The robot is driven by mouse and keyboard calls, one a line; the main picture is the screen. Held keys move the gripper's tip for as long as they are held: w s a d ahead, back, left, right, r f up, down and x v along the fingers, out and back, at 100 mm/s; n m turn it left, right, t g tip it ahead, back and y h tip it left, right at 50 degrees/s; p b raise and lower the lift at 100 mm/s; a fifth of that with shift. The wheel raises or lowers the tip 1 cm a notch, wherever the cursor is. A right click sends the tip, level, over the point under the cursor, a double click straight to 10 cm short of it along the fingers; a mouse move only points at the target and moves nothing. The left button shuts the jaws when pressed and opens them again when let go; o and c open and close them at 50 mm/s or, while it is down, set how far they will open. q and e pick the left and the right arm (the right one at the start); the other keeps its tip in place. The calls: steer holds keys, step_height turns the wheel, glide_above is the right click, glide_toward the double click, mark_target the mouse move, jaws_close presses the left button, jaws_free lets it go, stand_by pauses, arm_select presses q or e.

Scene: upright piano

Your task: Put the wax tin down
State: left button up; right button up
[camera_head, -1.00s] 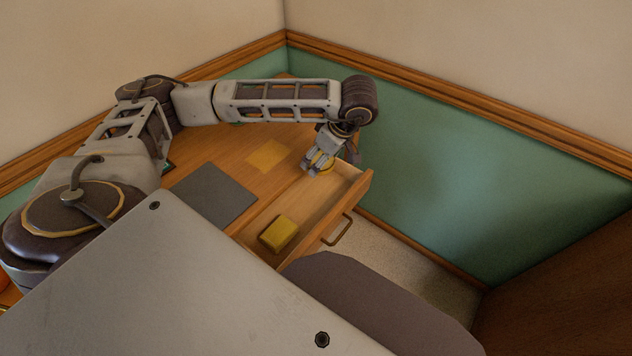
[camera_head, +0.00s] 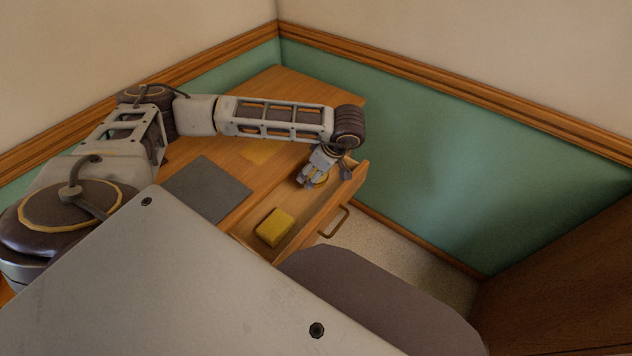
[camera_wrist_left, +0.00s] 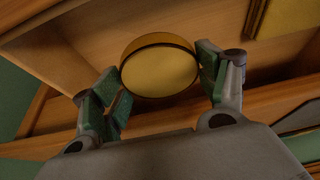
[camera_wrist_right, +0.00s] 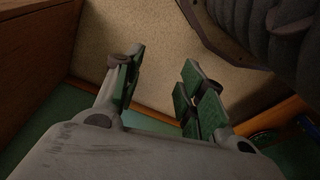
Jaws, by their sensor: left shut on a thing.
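The wax tin (camera_wrist_left: 160,70) is a round, gold-yellow, shallow tin. In the left wrist view it sits between the green-padded fingers of my left gripper (camera_wrist_left: 160,88), which is shut on it. In the head view my left gripper (camera_head: 312,178) points down inside the open drawer (camera_head: 318,214), towards its far end. A small part of the tin (camera_head: 322,181) shows beside the fingers there; I cannot tell whether it touches the drawer floor. My right gripper (camera_wrist_right: 160,85) is open and empty in the right wrist view, above pale floor and away from the drawer.
A yellow block (camera_head: 275,227) lies in the near part of the drawer. The drawer floor between block and gripper is clear. A grey mat (camera_head: 207,190) and a flat yellow square (camera_head: 260,151) lie on the wooden top. A green wall (camera_head: 430,160) stands beyond the drawer.

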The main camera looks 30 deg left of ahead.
arm_select(q)
steer(key=shift+f, duration=0.4)
step_height(320, 180, down, 4)
steer(key=shift+r+b, duration=0.1)
steer(key=shift+b, duration=0.35)
steer(key=shift+f, duration=0.25)
arm_select(e)
steer(key=shift+w+a+r, duration=0.2)
steer(key=shift+w+r, duration=0.15)
steer(key=shift+r, duration=0.35)
arm_select(q)
steer(key=shift+f, duration=0.1)
arm_select(e)
steer(key=shift+s+f, duration=0.1)
steer(key=shift+f, duration=0.1)
arm_select(q)
steer(key=o, duration=1.1)
arm_select(e)
steer(key=shift+r, duration=0.15)
